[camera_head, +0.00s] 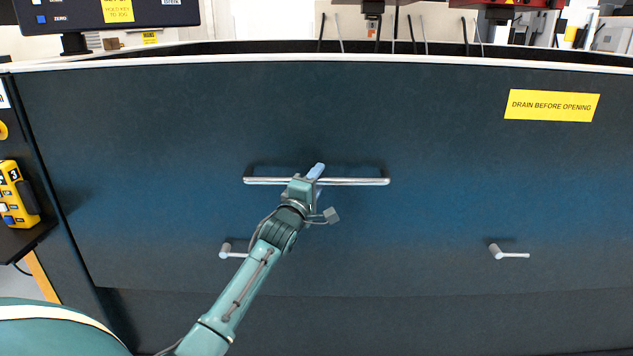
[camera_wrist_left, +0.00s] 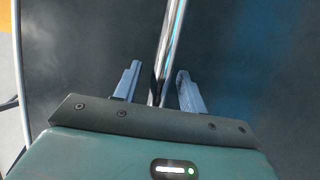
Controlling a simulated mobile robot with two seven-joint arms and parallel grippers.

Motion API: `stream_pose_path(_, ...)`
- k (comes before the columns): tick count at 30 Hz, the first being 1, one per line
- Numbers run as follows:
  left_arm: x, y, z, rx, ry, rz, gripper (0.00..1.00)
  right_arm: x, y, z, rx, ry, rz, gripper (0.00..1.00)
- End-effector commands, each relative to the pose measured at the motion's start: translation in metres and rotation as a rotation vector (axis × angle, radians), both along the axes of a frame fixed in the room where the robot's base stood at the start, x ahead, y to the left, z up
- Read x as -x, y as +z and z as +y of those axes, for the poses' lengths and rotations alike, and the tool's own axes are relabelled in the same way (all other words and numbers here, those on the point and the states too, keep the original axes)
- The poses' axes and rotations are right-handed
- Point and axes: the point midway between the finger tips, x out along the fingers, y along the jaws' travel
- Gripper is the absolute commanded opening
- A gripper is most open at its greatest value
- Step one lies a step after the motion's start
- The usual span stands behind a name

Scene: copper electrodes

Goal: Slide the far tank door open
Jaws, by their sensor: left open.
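The tank door (camera_head: 430,130) is a wide dark blue-grey panel that fills most of the head view. A horizontal silver bar handle (camera_head: 355,181) is fixed near its middle. My left gripper (camera_head: 317,178) is at the handle's middle. In the left wrist view, the handle (camera_wrist_left: 170,40) runs between the two open fingers of my left gripper (camera_wrist_left: 158,88), with a gap visible on both sides. My right gripper is not in view.
Two small lever latches sit low on the panel, one at left (camera_head: 232,252) and one at right (camera_head: 508,252). A yellow "DRAIN BEFORE OPENING" label (camera_head: 552,105) is at upper right. A yellow pendant (camera_head: 17,195) stands at the left edge.

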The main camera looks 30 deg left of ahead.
Motion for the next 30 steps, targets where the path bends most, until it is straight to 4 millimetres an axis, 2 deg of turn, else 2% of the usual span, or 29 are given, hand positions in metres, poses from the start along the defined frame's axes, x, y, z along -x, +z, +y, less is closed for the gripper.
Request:
stream_pose_path(5, 0.0001, 0.0001, 0.0001, 0.000, 0.000, 0.000, 0.40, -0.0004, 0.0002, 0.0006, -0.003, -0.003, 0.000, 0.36)
stream_pose_path(19, 0.0004, -0.0001, 0.0001, 0.000, 0.000, 0.000, 0.01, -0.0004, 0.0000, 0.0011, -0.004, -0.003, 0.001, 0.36)
stream_pose_path(30, 0.0004, -0.0012, 0.0000, 0.000, 0.000, 0.001, 0.00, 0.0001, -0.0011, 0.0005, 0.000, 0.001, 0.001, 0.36)
